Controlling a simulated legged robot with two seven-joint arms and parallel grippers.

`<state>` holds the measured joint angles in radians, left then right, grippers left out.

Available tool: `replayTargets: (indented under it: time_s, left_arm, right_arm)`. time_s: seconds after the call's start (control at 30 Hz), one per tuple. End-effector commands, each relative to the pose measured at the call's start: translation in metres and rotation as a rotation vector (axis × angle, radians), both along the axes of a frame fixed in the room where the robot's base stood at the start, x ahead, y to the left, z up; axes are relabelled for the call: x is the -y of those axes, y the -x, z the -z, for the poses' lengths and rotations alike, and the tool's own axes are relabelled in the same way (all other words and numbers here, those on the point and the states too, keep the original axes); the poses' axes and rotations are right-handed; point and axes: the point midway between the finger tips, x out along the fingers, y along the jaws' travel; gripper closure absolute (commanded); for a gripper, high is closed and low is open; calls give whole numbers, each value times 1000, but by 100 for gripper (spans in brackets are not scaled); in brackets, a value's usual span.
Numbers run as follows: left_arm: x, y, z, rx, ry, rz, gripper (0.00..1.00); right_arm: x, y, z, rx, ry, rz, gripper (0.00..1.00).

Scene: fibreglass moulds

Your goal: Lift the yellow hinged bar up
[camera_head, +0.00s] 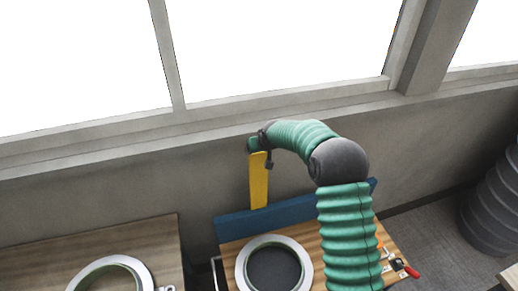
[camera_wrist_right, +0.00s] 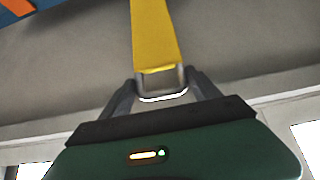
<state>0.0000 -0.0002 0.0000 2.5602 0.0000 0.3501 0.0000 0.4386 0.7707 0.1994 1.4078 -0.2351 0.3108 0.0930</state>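The yellow hinged bar (camera_head: 259,181) stands nearly upright at the back of the wooden board, its lower end at the blue strip. My right arm reaches over from the front, and my right gripper (camera_head: 263,150) is at the bar's top end. In the right wrist view, the yellow bar (camera_wrist_right: 153,35) runs away from the gripper. The two dark fingers (camera_wrist_right: 161,82) lie on either side of its grey end and appear shut on it. My left gripper is in neither view.
A wooden board (camera_head: 230,250) with a blue strip (camera_head: 235,224) holds a round ring mould (camera_head: 303,268). A red-handled clamp (camera_head: 410,270) is at its right. Another board (camera_head: 150,235) with a ring is at left. A wall and windows stand close behind; a dark ribbed drum (camera_head: 495,205) is at right.

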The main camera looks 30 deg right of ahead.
Motion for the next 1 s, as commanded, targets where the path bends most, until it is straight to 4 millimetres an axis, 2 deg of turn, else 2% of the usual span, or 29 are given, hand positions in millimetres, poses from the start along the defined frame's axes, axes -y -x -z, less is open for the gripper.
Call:
replayTargets:
  time_s: [0.1,0.33,0.47,0.57,0.8,1.0]
  left_arm:
    - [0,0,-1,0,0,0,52]
    - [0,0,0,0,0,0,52]
    - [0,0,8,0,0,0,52]
    - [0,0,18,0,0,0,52]
    - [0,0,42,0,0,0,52]
    - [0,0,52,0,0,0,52]
  right_arm:
    - [2,-1,-4,7,4,2,20]
    - [1,-1,-3,5,2,1,20]
    - [-1,6,-12,5,4,0,20]
    - [-4,20,-28,9,4,1,20]
    - [-13,64,-85,11,6,2,20]
    - [-20,90,-120,7,6,2,20]
